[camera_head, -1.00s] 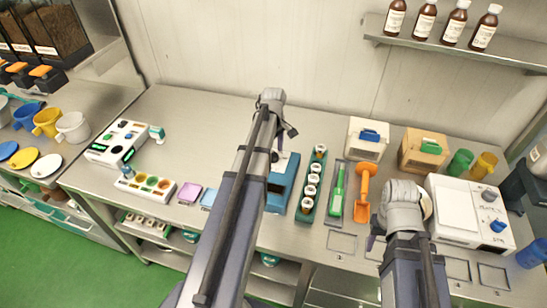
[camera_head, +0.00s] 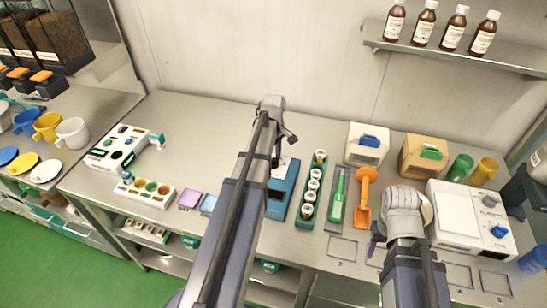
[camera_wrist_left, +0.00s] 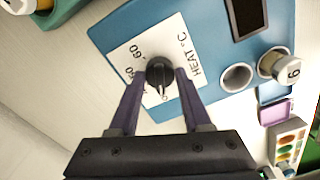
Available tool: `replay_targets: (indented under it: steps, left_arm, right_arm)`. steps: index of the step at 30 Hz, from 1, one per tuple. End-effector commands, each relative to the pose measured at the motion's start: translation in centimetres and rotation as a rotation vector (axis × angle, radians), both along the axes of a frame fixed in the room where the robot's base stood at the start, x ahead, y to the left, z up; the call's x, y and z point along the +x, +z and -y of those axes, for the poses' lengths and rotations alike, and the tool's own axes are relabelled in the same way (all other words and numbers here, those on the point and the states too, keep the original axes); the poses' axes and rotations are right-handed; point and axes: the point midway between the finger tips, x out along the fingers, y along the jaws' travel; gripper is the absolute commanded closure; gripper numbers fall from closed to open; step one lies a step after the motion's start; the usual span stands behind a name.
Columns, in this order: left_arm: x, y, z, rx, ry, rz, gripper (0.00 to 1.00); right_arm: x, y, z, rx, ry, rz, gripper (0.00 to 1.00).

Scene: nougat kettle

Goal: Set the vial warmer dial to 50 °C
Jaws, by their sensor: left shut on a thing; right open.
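The vial warmer (camera_head: 283,192) is a blue box with a white dial card, partly hidden behind my left arm in the head view. In the left wrist view the warmer (camera_wrist_left: 200,18) shows its black dial knob (camera_wrist_left: 160,74) on the card (camera_wrist_left: 135,58), printed "HEAT °C" with 60 and 50 readable. My left gripper (camera_wrist_left: 160,80) is shut on the knob, one finger on each side. The knob's narrow grip runs roughly up and down in that view; the fingers hide part of the scale. My right gripper (camera_head: 377,236) is mostly hidden by its wrist, away from the warmer.
In the left wrist view a vial marked 6 (camera_wrist_left: 285,66) stands in one warmer socket beside an empty socket (camera_wrist_left: 238,78) and a dark display (camera_wrist_left: 246,16). A green vial rack (camera_head: 307,207) stands close right of the warmer, then a green-handled tool (camera_head: 338,195) and orange scoop (camera_head: 363,200).

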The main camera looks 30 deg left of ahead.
Motion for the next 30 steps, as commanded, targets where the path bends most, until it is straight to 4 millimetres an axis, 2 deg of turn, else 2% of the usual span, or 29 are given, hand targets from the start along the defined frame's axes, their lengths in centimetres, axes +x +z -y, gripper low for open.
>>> replay_targets:
  steps: [8, 14, 30]
  left_arm:
    - [-0.04, -0.01, -0.01, 0.0, -0.013, -0.001, 1.0]
    - [-0.04, -0.02, -0.02, 0.0, -0.09, 0.001, 1.0]
    - [-0.03, -0.03, -0.01, -0.001, -0.571, 0.002, 1.0]
  right_arm:
    - [0.0, -0.01, 0.0, 0.0, 0.0, 0.0, 0.5]
    - [0.0, -0.02, 0.0, 0.0, 0.0, 0.0, 0.5]
    - [0.0, -0.03, 0.0, 0.0, 0.0, 0.0, 0.5]
